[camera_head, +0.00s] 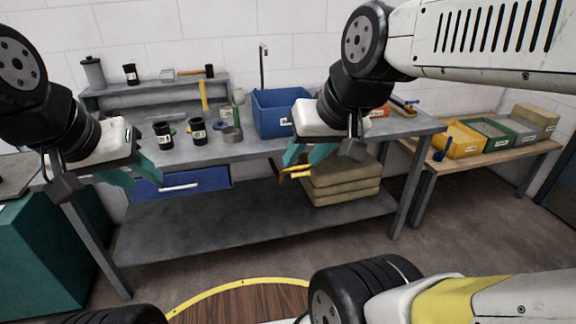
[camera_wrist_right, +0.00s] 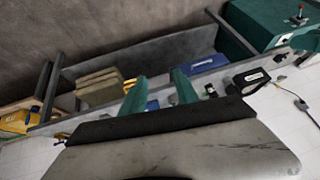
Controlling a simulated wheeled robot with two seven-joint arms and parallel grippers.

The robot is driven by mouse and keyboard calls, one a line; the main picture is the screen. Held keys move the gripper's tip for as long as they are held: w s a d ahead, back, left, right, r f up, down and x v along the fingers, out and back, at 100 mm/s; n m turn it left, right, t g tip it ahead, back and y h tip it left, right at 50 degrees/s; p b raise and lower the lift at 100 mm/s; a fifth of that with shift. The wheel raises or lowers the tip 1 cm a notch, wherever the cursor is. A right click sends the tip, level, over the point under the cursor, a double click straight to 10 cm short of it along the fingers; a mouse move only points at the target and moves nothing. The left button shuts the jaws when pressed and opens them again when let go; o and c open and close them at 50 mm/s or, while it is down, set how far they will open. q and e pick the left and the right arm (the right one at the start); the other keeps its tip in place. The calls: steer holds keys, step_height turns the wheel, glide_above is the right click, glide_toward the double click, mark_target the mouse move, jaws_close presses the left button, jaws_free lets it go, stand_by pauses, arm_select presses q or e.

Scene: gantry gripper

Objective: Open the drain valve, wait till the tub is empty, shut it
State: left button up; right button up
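The blue tub (camera_head: 270,116) with a white label stands on the grey workbench (camera_head: 238,150), its right part hidden behind my right arm. Its water level cannot be made out. A small orange-yellow lever-like part (camera_head: 297,174), possibly the drain valve handle, shows below the bench edge under the tub; its setting is unclear. My right gripper (camera_head: 308,154) is just above and in front of it, not visibly holding it. In the right wrist view its teal fingers (camera_wrist_right: 160,90) are apart, with blue (camera_wrist_right: 153,105) between them. My left gripper (camera_head: 133,174) hangs before the blue drawer, fingers apart and empty.
Folded sacks or pads (camera_head: 343,186) lie on the lower shelf. Black cups (camera_head: 198,131) and a metal mug (camera_head: 231,132) stand on the bench left of the tub. A side table (camera_head: 480,164) with bins is at right, a teal cabinet (camera_head: 40,245) at left.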

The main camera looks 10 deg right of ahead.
stand_by(0.3)
steer(key=o, duration=0.3)
steer(key=shift+w, duration=0.1)
steer(key=o, duration=0.8)
steer(key=w, duration=0.4)
steer(key=shift+d, duration=0.4)
steer(key=n+t+h, duration=0.2)
steer(key=t, duration=0.8)
glide_above(300, 174)
steer(key=s, duration=0.5)
step_height(300, 174, down, 31)
steer(key=s+f+t, duration=0.2)
steer(key=s+f, duration=0.2)
steer(key=f, duration=0.4)
steer(key=w, duration=0.8)
steer(key=shift+d+f, duration=0.15)
steer(key=shift+d, duration=0.1)
